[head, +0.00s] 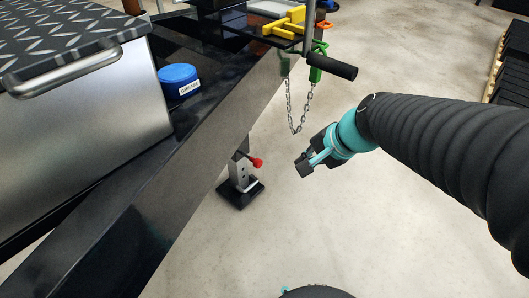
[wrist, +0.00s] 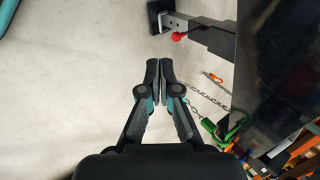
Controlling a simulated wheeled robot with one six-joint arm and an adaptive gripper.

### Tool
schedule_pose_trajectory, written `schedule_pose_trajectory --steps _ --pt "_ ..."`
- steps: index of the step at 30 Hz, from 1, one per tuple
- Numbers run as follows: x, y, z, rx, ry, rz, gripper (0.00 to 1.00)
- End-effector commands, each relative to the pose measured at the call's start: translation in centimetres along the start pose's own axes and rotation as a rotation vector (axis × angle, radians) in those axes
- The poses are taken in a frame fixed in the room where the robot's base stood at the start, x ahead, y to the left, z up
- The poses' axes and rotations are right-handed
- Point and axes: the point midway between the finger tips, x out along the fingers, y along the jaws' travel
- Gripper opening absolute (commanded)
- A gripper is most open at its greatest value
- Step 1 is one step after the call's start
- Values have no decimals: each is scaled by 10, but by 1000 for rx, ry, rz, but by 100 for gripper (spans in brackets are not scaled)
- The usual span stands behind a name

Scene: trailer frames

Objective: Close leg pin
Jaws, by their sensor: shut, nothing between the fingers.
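The leg pin has a red knob (head: 257,162) and sits at the side of the support leg (head: 240,176) under the trailer frame. In the wrist view the red knob (wrist: 178,36) is near the top, beside the grey leg (wrist: 205,33). How far the pin goes into the leg cannot be told. My gripper (head: 302,166) is in the air to the right of the knob in the head view, apart from it. In the wrist view my gripper (wrist: 159,62) has its fingertips together, empty, below the knob in the picture.
The black trailer beam (head: 190,150) runs diagonally. The leg's black foot plate (head: 240,194) rests on the floor. A blue grease tin (head: 179,82) sits on the frame.

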Motion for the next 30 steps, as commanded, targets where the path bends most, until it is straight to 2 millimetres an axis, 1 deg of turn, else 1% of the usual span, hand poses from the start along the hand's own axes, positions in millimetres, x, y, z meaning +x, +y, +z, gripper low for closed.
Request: schedule_pose_trajectory --steps 1,5,6,8,9,11,12,15,18,21,24,30 --pt "23 -4 -7 104 -29 -17 0" --pt "69 -18 -26 388 -79 -69 0" --pt "84 -21 -33 478 -91 -81 0" --pt "107 -23 -44 615 -108 -96 0" --pt "122 -24 -52 706 -117 -105 0" --pt "146 -23 -63 847 -127 -114 0" --pt "162 -22 -71 938 -132 -121 0" --pt "198 -15 -89 1151 -135 -129 0" --pt "229 -6 -103 1330 -130 -133 0" --pt "251 3 -114 1458 -123 -136 0" --pt "264 8 -120 1535 -116 -138 0" --pt "280 10 -122 1575 -113 -139 0"
